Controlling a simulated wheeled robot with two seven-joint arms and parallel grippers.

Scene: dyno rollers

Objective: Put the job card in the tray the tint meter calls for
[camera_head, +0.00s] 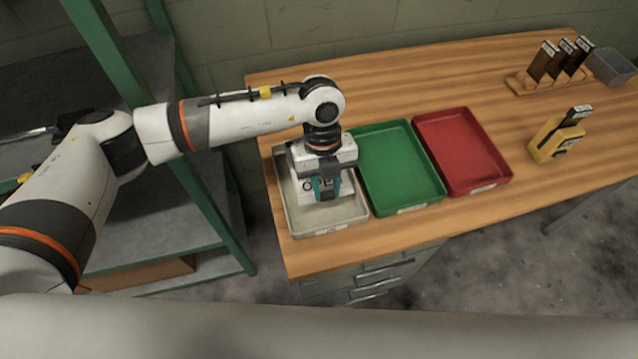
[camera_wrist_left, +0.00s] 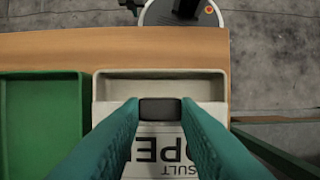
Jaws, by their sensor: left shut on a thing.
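The job card (camera_head: 309,186) is white with large black print. In the left wrist view the card (camera_wrist_left: 165,158) shows upside-down "RESULT" and "OPEN" lettering, partly covered by the fingers. My left gripper (camera_head: 328,190) is shut on the card's dark grip block (camera_wrist_left: 160,109), over the pale grey tray (camera_head: 345,214). I cannot tell whether the card touches the tray floor. The green tray (camera_head: 400,168) and red tray (camera_head: 462,152) are empty. The yellow tint meter (camera_head: 553,142) stands at the right with a dark strip (camera_head: 577,115) at its top; its reading is not legible. My right gripper is out of view.
A wooden rack (camera_head: 522,84) holds several dark labelled strips at the back right, beside a clear bin (camera_head: 610,67). A green-framed shelf (camera_head: 215,215) stands left of the bench. Bare bench top (camera_head: 400,85) lies behind the trays.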

